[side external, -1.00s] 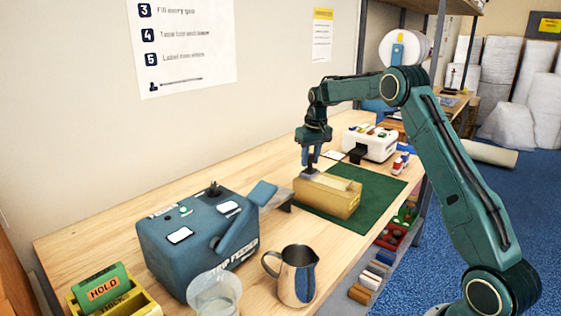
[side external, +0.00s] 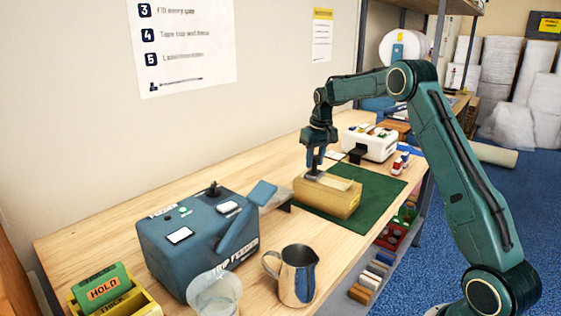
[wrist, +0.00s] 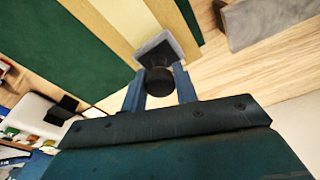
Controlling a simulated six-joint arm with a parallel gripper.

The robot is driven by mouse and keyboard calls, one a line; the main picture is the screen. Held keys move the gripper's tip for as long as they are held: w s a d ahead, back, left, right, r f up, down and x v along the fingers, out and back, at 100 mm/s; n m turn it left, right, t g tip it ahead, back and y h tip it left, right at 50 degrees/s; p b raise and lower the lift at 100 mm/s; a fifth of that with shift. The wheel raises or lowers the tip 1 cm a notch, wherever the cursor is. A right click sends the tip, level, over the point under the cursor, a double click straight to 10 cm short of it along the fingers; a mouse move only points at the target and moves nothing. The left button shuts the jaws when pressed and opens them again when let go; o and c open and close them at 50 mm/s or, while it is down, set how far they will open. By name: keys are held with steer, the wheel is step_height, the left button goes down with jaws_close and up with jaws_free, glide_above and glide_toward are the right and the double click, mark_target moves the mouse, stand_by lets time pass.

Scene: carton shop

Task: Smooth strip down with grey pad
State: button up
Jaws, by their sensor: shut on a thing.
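My gripper (side external: 314,164) points down and is shut on the dark knob of the grey pad (side external: 314,175). In the wrist view the pad (wrist: 152,43) shows as a small grey square under the round dark knob (wrist: 158,80), between the blue fingers. The pad is at the left end of the tan carton's (side external: 325,198) top, over the paler strip (side external: 341,184) that runs along it. It looks to be touching the top, but the contact itself is hidden. The strip's part under the pad is hidden.
The carton stands on a green mat (side external: 378,191). A blue strip feeder (side external: 195,240) with a lever is at the left, a steel jug (side external: 297,275) and a clear cup (side external: 215,295) in front. A white machine (side external: 370,142) and a small toy vehicle (side external: 399,164) are behind. Bare wood lies along the wall.

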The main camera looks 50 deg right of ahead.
steer(key=shift+s, duration=1.05)
steer(key=shift+s, duration=0.1)
steer(key=shift+s+d+f, duration=0.1)
steer(key=shift+s, duration=1)
steer(key=shift+s+f, duration=0.1)
steer(key=shift+s, duration=0.1)
steer(key=shift+s+d, duration=0.1)
steer(key=shift+s, duration=0.9)
steer(key=shift+s+r, duration=0.1)
steer(key=shift+r, duration=0.1)
steer(key=shift+s, duration=0.1)
steer(key=shift+s+f, duration=0.1)
steer(key=shift+s, duration=0.8)
steer(key=shift+s, duration=0.1)
